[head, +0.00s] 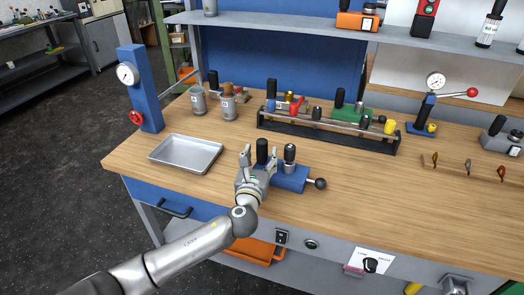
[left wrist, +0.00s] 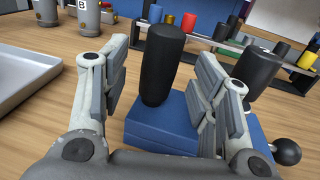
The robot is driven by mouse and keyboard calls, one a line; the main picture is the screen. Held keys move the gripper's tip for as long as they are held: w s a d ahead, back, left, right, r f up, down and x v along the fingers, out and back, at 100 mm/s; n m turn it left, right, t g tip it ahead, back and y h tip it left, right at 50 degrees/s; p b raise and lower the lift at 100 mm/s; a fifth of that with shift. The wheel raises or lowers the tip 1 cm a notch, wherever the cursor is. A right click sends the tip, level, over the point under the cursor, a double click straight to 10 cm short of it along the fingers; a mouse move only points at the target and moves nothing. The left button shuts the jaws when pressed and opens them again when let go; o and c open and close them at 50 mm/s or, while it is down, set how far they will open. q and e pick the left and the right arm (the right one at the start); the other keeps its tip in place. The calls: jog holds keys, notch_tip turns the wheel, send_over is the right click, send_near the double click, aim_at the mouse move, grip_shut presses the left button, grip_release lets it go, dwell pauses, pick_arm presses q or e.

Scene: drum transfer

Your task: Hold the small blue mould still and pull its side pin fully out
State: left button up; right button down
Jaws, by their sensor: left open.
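The small blue mould (head: 289,179) lies on the wooden bench in front of the tray and rack; it also shows in the left wrist view (left wrist: 160,134). A black upright handle (left wrist: 162,65) stands on it, with a second dark, grey-capped post (head: 289,156) to its right. The side pin ends in a black ball knob (head: 320,183) on the mould's right side, also seen in the left wrist view (left wrist: 286,151). My left gripper (head: 259,160) is open, its fingers on either side of the black handle with visible gaps. The pin's shaft is mostly hidden in the wrist view. My right gripper is not in view.
A metal tray (head: 187,153) lies left of the mould. Two grey cups (head: 228,107) and a black rack (head: 325,133) with several coloured parts stand behind. A blue gauge column (head: 146,92) stands far left. The bench right of the knob is clear.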

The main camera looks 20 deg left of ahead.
pick_arm(q)
jog(key=shift+w+a, duration=0.2)
jog(key=shift+w, duration=1.45)
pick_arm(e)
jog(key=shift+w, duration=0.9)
pick_arm(q)
jog(key=shift+c, duration=0.3)
grip_shut()
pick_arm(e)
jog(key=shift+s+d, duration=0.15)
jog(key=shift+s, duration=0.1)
